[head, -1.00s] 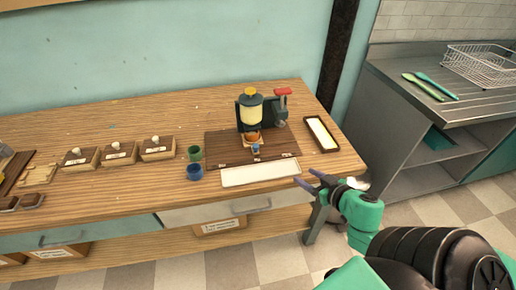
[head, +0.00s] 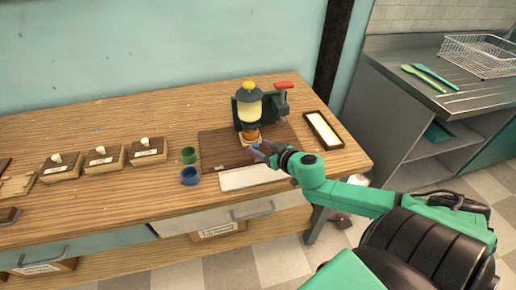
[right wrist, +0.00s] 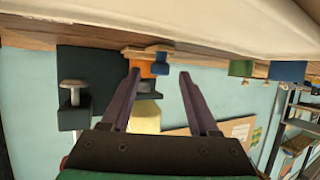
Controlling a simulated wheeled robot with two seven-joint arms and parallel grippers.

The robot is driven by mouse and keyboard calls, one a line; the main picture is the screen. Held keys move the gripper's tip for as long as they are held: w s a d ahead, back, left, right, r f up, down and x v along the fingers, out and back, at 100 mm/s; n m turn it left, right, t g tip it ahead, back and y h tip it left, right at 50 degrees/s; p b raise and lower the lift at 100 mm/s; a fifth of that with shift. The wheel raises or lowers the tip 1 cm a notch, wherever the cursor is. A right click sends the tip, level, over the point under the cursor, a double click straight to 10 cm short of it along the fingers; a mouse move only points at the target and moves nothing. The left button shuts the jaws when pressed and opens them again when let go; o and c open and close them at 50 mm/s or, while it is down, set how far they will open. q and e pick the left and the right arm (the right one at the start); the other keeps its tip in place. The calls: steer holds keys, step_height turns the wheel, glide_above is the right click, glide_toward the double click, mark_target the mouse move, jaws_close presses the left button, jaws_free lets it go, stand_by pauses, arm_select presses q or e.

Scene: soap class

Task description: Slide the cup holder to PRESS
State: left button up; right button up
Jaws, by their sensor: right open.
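The dark green machine (head: 238,112) stands on a brown mat (head: 215,150), with a cream and yellow hopper (head: 249,105) and a red-handled press (head: 283,86) to its right. The cup holder (head: 243,142) with an orange cup (head: 250,135) sits below the hopper. My right gripper (head: 258,150) is open just in front of the holder. The right wrist view is upside down; there the blue knob (right wrist: 160,56) and the orange cup (right wrist: 145,71) show between or just beyond my open fingers (right wrist: 159,72). I see no contact. My left gripper is out of view.
A white tray (head: 240,180) lies in front of the mat, partly under my right arm. A green cup (head: 188,155) and a blue cup (head: 189,176) stand left of it. A dark-framed tray (head: 323,130) lies at right. Several wooden boxes (head: 103,160) stand further left.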

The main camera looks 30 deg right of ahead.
steer(key=shift+x, duration=0.85)
steer(key=shift+s+r, duration=0.1)
jaws_close()
stand_by(0.7)
